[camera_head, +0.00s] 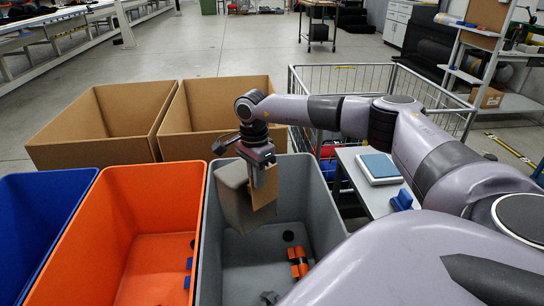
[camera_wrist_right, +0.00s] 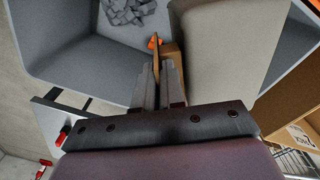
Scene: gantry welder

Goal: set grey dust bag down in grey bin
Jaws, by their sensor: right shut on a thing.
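The grey dust bag (camera_head: 235,196) has a brown cardboard collar (camera_head: 265,188). My right gripper (camera_head: 258,172) is shut on the collar, and the bag hangs tilted from it. The bag is over the left part of the grey bin (camera_head: 325,208), near its left wall, with the bin floor visible below. In the right wrist view the fingers (camera_wrist_right: 160,84) pinch the collar (camera_wrist_right: 171,52), with the bag (camera_wrist_right: 222,48) on the right. The bag hides part of the bin's left wall and floor. My left gripper is out of view.
Orange cylinders (camera_head: 298,262) and small dark pieces lie on the grey bin's floor. An orange bin (camera_head: 108,225) and a blue bin (camera_head: 30,215) stand to the left. Cardboard boxes (camera_head: 105,125) and a wire cage (camera_head: 345,77) stand behind. A side table (camera_head: 355,170) is at the right.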

